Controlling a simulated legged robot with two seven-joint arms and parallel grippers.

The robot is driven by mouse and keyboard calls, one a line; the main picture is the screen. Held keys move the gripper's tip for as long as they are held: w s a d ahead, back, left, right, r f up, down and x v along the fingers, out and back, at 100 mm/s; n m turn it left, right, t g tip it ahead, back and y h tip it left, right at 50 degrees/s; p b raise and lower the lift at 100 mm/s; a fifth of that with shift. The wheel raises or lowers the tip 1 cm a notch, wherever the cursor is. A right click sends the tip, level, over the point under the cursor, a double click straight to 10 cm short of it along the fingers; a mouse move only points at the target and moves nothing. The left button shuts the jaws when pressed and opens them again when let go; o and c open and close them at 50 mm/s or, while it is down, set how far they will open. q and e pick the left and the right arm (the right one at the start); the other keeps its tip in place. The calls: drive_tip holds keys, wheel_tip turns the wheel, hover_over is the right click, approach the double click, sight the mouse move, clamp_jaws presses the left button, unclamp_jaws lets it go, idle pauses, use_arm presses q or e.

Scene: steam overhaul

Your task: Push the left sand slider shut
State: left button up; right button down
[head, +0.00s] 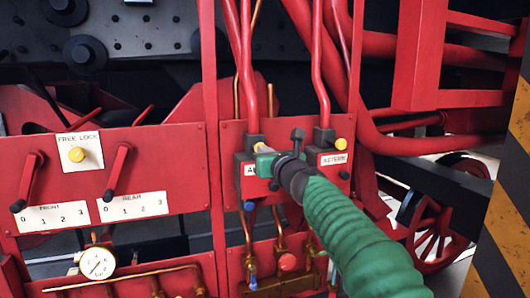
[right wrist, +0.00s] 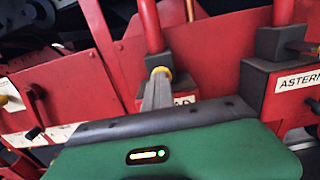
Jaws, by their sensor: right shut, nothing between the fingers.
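The left sand slider (head: 247,157) is a dark block on a red pipe, with a yellow knob and a white label partly hidden by my gripper. Its knob (right wrist: 160,72) also shows in the right wrist view, right at my fingertips. My right gripper (head: 264,150) is shut and empty, its arm coming from the lower right. In the right wrist view its fingers (right wrist: 157,90) point at the knob and overlap it; I cannot tell whether they touch. How far the slider stands out is hidden. My left gripper is not in view.
The right slider, labelled ASTERN (head: 333,159), has its own yellow knob, just right of my gripper. On the left are a red panel with two levers, a FREE LOCK plate (head: 80,153) and a gauge (head: 97,263). Copper pipes and a striped post (head: 500,220) also stand near.

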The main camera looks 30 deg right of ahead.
idle(0.8)
drive_tip(key=c, duration=1.1)
unclamp_jaws()
drive_tip(key=shift+w, duration=0.1)
drive_tip(key=shift+o, duration=0.2)
drive_tip(key=b+v, duration=0.8)
drive_tip(key=v, duration=0.7)
drive_tip(key=shift+s+f, duration=0.2)
drive_tip(key=shift+s, duration=0.25)
drive_tip(key=shift+s, duration=0.1)
